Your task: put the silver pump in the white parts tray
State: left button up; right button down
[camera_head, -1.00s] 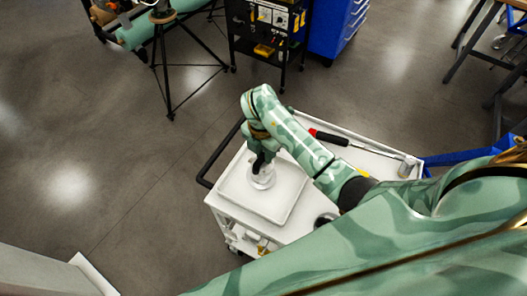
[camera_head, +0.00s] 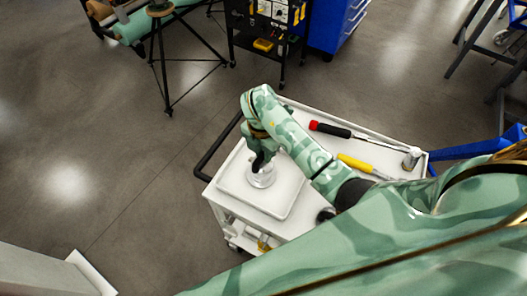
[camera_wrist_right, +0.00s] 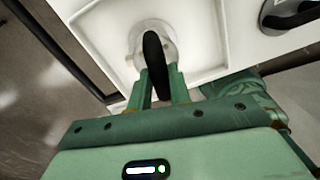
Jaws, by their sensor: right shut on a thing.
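The silver pump (camera_head: 262,178) is a round, shiny piece inside the outline of the white parts tray (camera_head: 264,209), on the left part of a white cart. My right gripper (camera_head: 259,160) points down from above and is shut on the pump. In the right wrist view the pump (camera_wrist_right: 150,36) shows beyond the fingers (camera_wrist_right: 162,85), with a dark upright part in front of it and the tray's rim around it. I cannot tell if the pump touches the tray floor. The fingers hide part of the pump. My left gripper is not in view.
On the cart (camera_head: 300,106) lie a red-and-black-handled tool (camera_head: 330,129), a yellow-handled tool (camera_head: 357,163) and a silver cylinder (camera_head: 411,158). A dark round thing (camera_head: 325,214) sits right of the tray, partly hidden by my arm. A black rail runs along the cart's left end.

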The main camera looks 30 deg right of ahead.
jog(key=shift+s+f, duration=0.15)
jog(key=shift+f, duration=0.25)
jog(key=shift+s+f+b, duration=0.1)
jog(key=shift+f+b, duration=0.2)
jog(key=shift+f, duration=0.2)
jog(key=c, duration=1.6)
grip_release()
jog(key=o, duration=0.4)
jog(key=shift+d, duration=0.2)
jog(key=shift+o, duration=0.7)
jog(key=shift+r, duration=0.1)
jog(key=shift+r, duration=0.1)
